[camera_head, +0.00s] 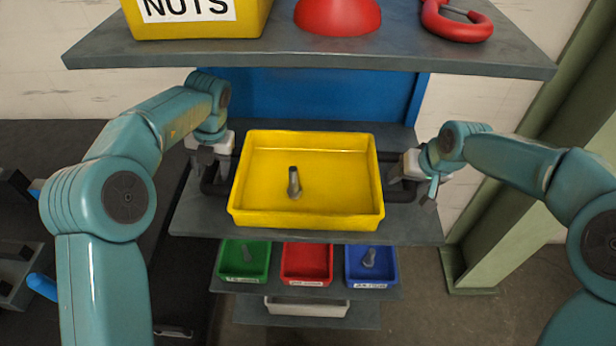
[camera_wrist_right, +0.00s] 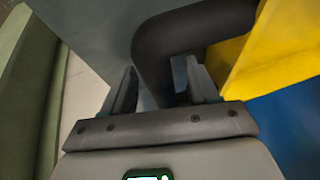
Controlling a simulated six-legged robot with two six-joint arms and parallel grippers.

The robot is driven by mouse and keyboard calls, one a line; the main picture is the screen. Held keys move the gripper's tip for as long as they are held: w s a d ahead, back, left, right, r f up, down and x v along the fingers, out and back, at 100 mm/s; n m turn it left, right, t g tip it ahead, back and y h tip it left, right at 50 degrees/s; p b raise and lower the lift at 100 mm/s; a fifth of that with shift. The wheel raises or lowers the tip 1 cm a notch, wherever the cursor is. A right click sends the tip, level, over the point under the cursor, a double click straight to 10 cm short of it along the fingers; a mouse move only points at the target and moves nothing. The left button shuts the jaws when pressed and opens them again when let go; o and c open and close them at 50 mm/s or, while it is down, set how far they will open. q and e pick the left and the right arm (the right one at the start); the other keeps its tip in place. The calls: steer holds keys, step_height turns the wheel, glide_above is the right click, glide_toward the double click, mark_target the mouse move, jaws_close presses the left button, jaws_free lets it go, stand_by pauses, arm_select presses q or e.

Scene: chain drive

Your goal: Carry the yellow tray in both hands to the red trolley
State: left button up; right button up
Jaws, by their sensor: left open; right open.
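The yellow tray (camera_head: 330,212) rests on a grey shelf in the middle of the head view, with a grey metal pin-like part (camera_head: 294,183) standing in it. It has a dark handle on each side. My left gripper (camera_head: 211,172) is open at the left handle (camera_head: 212,188). My right gripper (camera_head: 408,180) is open at the right handle (camera_head: 404,190). In the right wrist view the dark handle (camera_wrist_right: 170,40) runs by the open fingers (camera_wrist_right: 158,88), and the yellow tray wall (camera_wrist_right: 265,55) is at the right. The red trolley is not in view.
An upper shelf (camera_head: 300,48) holds a yellow NUTS bin (camera_head: 195,25), a red dome-shaped thing (camera_head: 338,14) and a red ring (camera_head: 457,22). Below are green (camera_head: 244,261), red (camera_head: 307,263) and blue (camera_head: 371,265) bins. A green post (camera_head: 500,200) stands at the right.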

arm_select(q)
steer(key=shift+f, duration=0.15)
arm_select(e)
steer(key=shift+w+f, duration=0.1)
steer(key=shift+f, duration=0.05)
arm_select(q)
steer(key=shift+s, duration=0.1)
steer(key=shift+c, duration=0.3)
arm_select(e)
steer(key=shift+c, duration=0.2)
arm_select(q)
jaws_close()
arm_select(e)
jaws_close()
arm_select(q)
steer(key=shift+r, duration=0.2)
